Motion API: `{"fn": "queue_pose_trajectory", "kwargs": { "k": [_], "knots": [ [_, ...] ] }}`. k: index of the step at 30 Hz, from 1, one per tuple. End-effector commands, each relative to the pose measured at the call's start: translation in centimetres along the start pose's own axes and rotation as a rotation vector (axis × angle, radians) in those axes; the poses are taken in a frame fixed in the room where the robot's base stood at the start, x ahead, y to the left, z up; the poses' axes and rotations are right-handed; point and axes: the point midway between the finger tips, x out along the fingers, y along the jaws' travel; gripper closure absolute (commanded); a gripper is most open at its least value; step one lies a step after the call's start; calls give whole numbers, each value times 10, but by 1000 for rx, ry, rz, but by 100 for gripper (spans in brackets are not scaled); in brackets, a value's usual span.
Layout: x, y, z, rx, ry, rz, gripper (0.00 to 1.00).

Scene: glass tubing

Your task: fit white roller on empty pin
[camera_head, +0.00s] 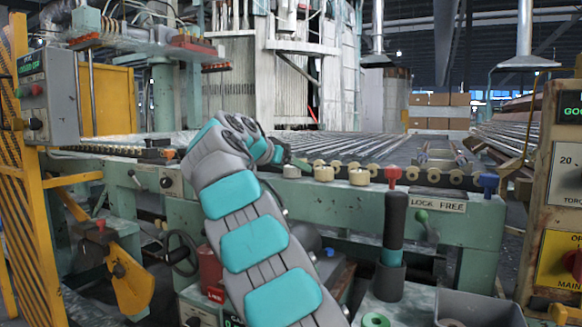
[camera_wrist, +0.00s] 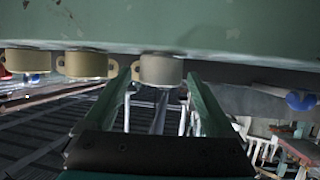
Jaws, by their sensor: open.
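A pale whitish roller (camera_wrist: 160,70) sits against the green rail in the wrist view, between the two fingers of my gripper (camera_wrist: 158,80). The fingers are apart, with a gap visible on each side of the roller. In the head view, my gripper (camera_head: 286,158) is at the rail's top edge, mostly hidden behind my wrist. The pale roller shows there only as a small part (camera_head: 291,171). I cannot make out an empty pin.
The green rail (camera_head: 455,225) runs across the front of the roller conveyor (camera_head: 350,145). A dark upright cylinder (camera_head: 394,222) and a grey bin (camera_head: 480,308) are nearer. A blue knob (camera_wrist: 301,100) is right in the wrist view.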

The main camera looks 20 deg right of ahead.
Motion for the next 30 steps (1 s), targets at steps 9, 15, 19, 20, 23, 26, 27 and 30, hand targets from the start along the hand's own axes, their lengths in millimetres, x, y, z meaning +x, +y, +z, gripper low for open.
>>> {"fn": "queue_pose_trajectory", "kwargs": {
  "k": [9,15,19,20,23,26,27,30],
  "knots": [
    [-11,0,-1,0,2,-2,10],
    [-41,0,-1,1,2,-2,10],
    [-62,-1,-1,-1,2,-2,10],
    [-66,-1,0,-1,2,-2,10],
    [-75,-1,0,-2,1,-1,10],
    [-78,0,1,-2,-1,1,10],
    [-78,0,1,-1,-1,1,10],
    [-78,0,1,-1,-1,1,10]
  ]
}}
